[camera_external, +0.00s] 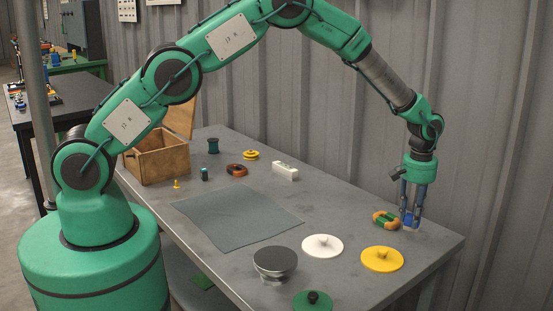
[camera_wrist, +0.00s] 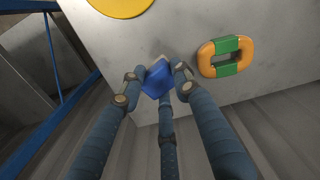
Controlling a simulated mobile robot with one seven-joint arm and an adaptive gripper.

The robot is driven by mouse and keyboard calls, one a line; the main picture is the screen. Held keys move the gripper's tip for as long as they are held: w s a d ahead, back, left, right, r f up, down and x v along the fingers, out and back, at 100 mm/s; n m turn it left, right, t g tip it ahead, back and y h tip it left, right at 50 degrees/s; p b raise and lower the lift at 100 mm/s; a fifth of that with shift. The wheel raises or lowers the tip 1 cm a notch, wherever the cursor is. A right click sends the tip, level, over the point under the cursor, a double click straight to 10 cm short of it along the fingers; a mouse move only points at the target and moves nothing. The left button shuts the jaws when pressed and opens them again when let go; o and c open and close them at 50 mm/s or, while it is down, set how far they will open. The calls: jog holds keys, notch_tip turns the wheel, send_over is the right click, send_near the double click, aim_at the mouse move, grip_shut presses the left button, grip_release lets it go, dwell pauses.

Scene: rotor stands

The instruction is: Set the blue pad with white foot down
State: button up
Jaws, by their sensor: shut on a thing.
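My gripper (camera_external: 411,220) is at the right end of the grey table (camera_external: 437,240), low over its surface. In the wrist view my gripper's fingers (camera_wrist: 156,78) are shut on the blue pad (camera_wrist: 158,82). A pale sliver shows at the pad's far edge; I cannot tell if it is the white foot. The pad is mostly hidden by the fingers in the external view. I cannot tell whether it touches the table.
An orange and green ring (camera_external: 384,220) lies close beside my gripper; it also shows in the wrist view (camera_wrist: 226,56). A yellow knobbed disc (camera_external: 382,260), a white knobbed disc (camera_external: 322,247) and a dark-topped stand (camera_external: 275,262) are nearer the front. A grey mat (camera_external: 237,215) lies mid-table.

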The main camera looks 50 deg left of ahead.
jog(key=shift+w+d+f, duration=0.1)
jog(key=shift+w+d, duration=0.2)
jog(key=shift+w, duration=0.4)
jog(key=shift+w+d+f, duration=0.1)
jog(key=shift+w+d, duration=0.15)
jog(key=shift+w, duration=0.4)
jog(key=shift+f+b, duration=0.8)
jog(key=shift+f, duration=0.9)
jog(key=shift+c, duration=0.2)
jog(key=shift+f, duration=0.1)
jog(key=o, duration=1.2)
jog(key=shift+c, duration=0.2)
notch_tip(320, 180, up, 12)
jog(key=p, duration=0.3)
